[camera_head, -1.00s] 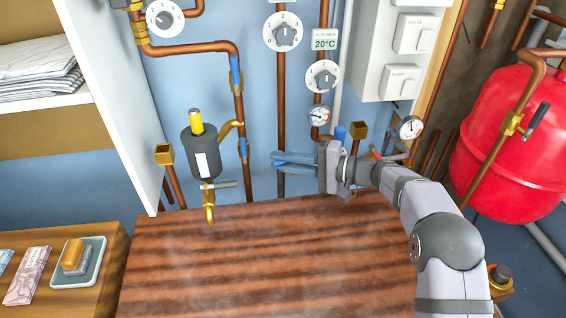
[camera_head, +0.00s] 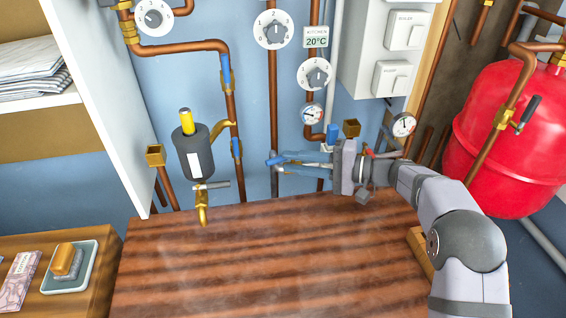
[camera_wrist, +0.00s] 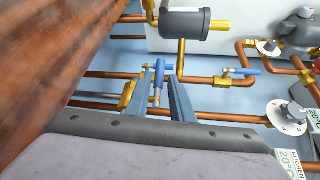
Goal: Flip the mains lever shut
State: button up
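The wrist view also shows the gripper (camera_wrist: 155,90) open, with a gap between the fingers. I cannot tell whether a finger touches the handle.
A grey cylinder (camera_head: 193,158) with a brass tap hangs left of the gripper. Other blue levers (camera_head: 236,148) sit on the pipe beside it. A gauge (camera_head: 312,113) and dials (camera_head: 316,74) are above. The wooden top (camera_head: 250,260) below is clear. A red tank (camera_head: 510,140) stands right.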

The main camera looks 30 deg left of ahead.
jog(key=shift+v, duration=1.1)
